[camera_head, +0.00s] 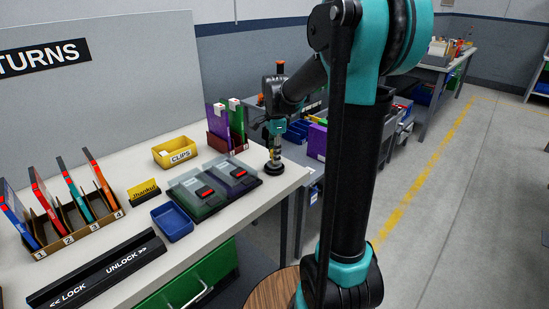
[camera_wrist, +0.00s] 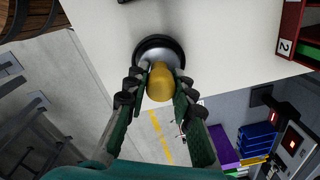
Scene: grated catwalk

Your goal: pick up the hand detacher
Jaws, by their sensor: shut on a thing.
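The hand detacher (camera_head: 274,168) has a dark round base and stands upright at the right end of the white worktable, near its edge. In the wrist view, the hand detacher (camera_wrist: 158,82) shows a yellow rounded knob above a silver dome and black base ring. My gripper (camera_head: 275,143) is directly above the base and points down. In the wrist view, my gripper (camera_wrist: 158,88) has one finger on each side of the yellow knob, shut on it. I cannot tell whether the base touches the table.
The worktable (camera_head: 242,203) holds dark cases with red latches (camera_head: 205,191), a yellow clips bin (camera_head: 174,152), a blue tray (camera_head: 172,221) and a numbered rack (camera_head: 76,226). A red divider with upright cases (camera_head: 227,135) stands behind my gripper. Open floor (camera_head: 440,210) lies right.

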